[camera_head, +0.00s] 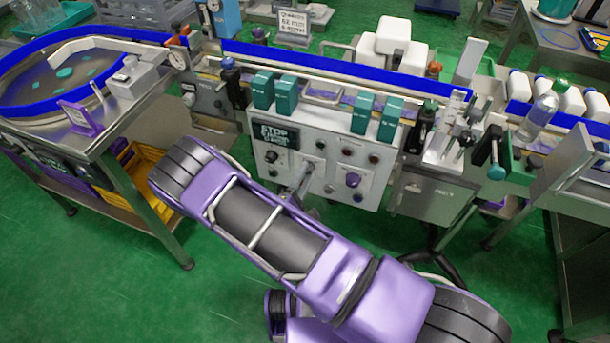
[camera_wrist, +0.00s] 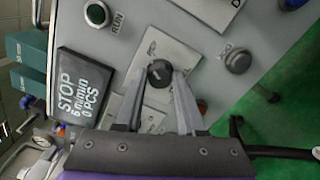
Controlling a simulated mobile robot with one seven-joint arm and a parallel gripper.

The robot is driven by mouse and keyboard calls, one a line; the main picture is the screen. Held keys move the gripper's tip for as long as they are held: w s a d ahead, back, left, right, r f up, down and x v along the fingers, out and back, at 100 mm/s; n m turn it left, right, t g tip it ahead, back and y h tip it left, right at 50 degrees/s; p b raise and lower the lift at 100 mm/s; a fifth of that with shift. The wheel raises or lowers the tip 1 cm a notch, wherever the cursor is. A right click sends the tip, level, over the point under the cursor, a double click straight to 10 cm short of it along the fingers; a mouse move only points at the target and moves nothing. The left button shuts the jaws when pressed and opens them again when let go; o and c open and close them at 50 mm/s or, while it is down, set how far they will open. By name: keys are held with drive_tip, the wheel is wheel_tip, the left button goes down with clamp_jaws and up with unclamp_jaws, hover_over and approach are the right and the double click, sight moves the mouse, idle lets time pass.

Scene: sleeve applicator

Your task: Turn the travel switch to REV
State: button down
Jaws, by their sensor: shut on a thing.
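The travel switch (camera_wrist: 160,72) is a round dark knob on a pale label plate (camera_wrist: 184,58) on the grey control panel. Its plate lettering is too small to read, so I cannot tell which position it points to. My gripper (camera_wrist: 159,77) has one finger on each side of the knob and is shut on it. In the head view my gripper (camera_head: 303,184) reaches the white front panel (camera_head: 330,196) below the display, and the knob is hard to make out there.
A green button (camera_wrist: 113,25) marked RUN and a grey knob (camera_wrist: 237,60) flank the switch plate. Green floor is open at lower left.

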drive_tip(key=shift+f+m, duration=0.1)
drive_tip(key=shift+m, duration=1.5)
drive_tip(key=c, duration=0.5)
unclamp_jaws()
drive_tip(key=shift+s, duration=0.1)
drive_tip(key=v, duration=1.7)
drive_tip(key=shift+a, duration=0.1)
